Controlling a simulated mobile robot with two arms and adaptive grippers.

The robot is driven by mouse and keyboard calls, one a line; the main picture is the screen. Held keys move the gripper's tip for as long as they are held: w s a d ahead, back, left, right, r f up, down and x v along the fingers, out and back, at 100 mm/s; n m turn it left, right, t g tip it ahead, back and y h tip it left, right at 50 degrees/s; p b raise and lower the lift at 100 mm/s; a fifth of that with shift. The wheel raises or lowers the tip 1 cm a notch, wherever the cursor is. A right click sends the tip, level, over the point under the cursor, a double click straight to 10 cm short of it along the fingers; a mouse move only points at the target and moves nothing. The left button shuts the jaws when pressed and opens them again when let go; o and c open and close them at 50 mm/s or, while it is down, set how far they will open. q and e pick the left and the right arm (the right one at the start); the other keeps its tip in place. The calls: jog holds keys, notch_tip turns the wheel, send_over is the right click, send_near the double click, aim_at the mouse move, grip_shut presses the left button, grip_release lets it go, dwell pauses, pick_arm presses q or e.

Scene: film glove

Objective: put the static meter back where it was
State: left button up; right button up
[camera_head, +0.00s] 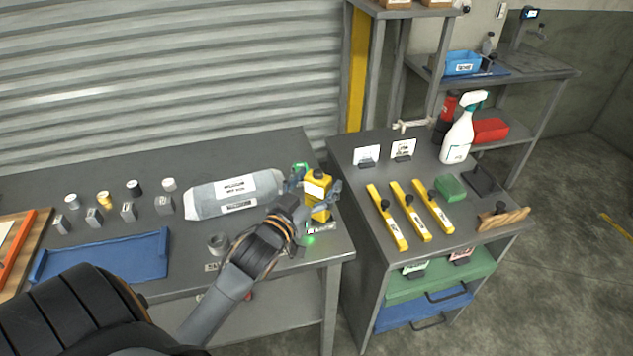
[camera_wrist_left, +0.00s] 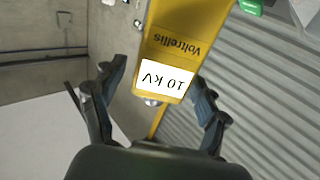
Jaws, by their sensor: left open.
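The static meter is a yellow box (camera_head: 317,196) with a dark top and a white label, near the right end of the left table. In the left wrist view the yellow body (camera_wrist_left: 185,45) reads "Voltrellis" and "10 kV", upside down. My left gripper (camera_head: 314,186) reaches over the table with its fingers apart, one on each side of the meter. The open fingers (camera_wrist_left: 160,80) also show on either side of it in the left wrist view, with gaps visible. Part of the meter's lower body is hidden by my wrist. My right gripper is not in view.
A grey film roll (camera_head: 205,203) lies left of the meter, and a green item (camera_head: 300,167) sits behind it. A blue tray (camera_head: 110,258) and several small cans stand further left. The right cabinet holds yellow tools (camera_head: 409,212) and a spray bottle (camera_head: 458,140). A gap separates table and cabinet.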

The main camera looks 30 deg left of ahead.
pick_arm(q)
jog(key=shift+r, duration=0.1)
jog(key=shift+r, duration=0.35)
jog(key=s+d+b, duration=0.1)
jog(key=s+b, duration=0.1)
jog(key=s, duration=1)
jog(key=shift+r, duration=0.15)
